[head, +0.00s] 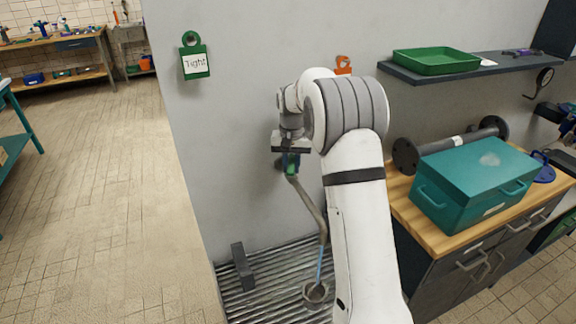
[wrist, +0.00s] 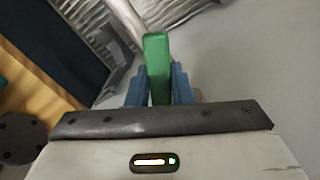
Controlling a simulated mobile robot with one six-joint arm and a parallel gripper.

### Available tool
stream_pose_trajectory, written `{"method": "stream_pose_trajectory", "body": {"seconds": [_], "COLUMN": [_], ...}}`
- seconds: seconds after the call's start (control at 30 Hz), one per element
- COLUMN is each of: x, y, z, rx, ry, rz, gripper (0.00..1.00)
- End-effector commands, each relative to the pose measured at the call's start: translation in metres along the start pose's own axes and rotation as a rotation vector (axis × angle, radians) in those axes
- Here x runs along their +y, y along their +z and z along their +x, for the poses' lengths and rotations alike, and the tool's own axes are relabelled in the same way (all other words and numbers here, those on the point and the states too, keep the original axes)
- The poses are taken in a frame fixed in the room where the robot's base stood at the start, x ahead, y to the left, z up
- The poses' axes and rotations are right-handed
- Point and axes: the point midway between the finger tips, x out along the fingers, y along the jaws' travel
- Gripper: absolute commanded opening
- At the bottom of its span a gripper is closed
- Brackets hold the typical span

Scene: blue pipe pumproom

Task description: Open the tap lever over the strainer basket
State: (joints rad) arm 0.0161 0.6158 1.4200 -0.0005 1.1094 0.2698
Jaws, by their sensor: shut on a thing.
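The green tap lever (wrist: 157,62) stands between the two blue fingers of my gripper (wrist: 158,84) in the wrist view. My gripper is shut on it. In the head view my gripper (head: 291,162) is against the wall at the top of the tap's grey pipe (head: 309,203), and only a little of the green lever shows. The pipe curves down to a spout. A thin blue stream (head: 320,262) runs from the spout down to the round strainer basket (head: 316,292), which sits on the ribbed metal drain surface. My arm hides the area right of it.
A dark upright block (head: 242,266) stands on the ribbed surface (head: 275,270). A green tag reading "Tight" (head: 195,62) hangs on the wall. At right are a teal toolbox (head: 474,180) on a wooden-topped cabinet and a shelf with a green tray (head: 436,61). The floor at left is clear.

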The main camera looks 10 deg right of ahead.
Motion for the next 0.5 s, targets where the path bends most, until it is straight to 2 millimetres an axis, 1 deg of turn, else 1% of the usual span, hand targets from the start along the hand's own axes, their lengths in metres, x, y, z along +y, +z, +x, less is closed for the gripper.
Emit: {"method": "stream_pose_trajectory", "body": {"seconds": [0.03,0.2,0.5], "x": [0.0017,0.0010,-0.0002], "y": [-0.0033,-0.0034,-0.0036], "z": [-0.0034,-0.0039,-0.0045], "rx": [0.012,0.014,0.016], "ry": [0.000,0.001,0.001], "rz": [-0.041,-0.192,-0.397], "gripper": [0.00,0.00,0.00]}}
